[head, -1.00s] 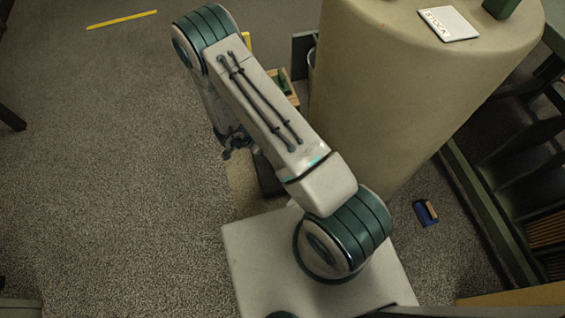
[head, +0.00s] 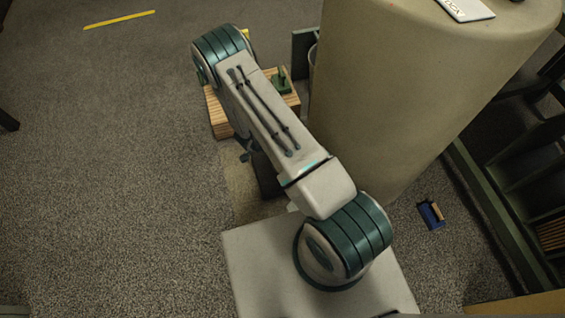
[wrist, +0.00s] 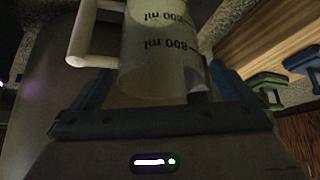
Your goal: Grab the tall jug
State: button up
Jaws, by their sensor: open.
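The jug (wrist: 150,62) shows in the wrist view as a clear, cloudy vessel with black millilitre marks that read upside down. Its white handle (wrist: 82,35) is at the left, and its upper part runs out of the frame. My gripper (wrist: 160,88) is open, with one blue finger at each side of the jug. I cannot tell whether either finger touches it. In the head view my arm hides the jug and most of my gripper.
A wooden crate (head: 220,118) with a green object (head: 282,80) stands beyond my arm. A large beige rounded block (head: 400,90) bearing a white card (head: 468,8) is close on the right. A blue item (head: 430,215) lies on the floor. The left floor is mostly clear.

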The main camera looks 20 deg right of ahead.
grip_shut()
jog(key=shift+r, duration=0.1)
dwell(1.2)
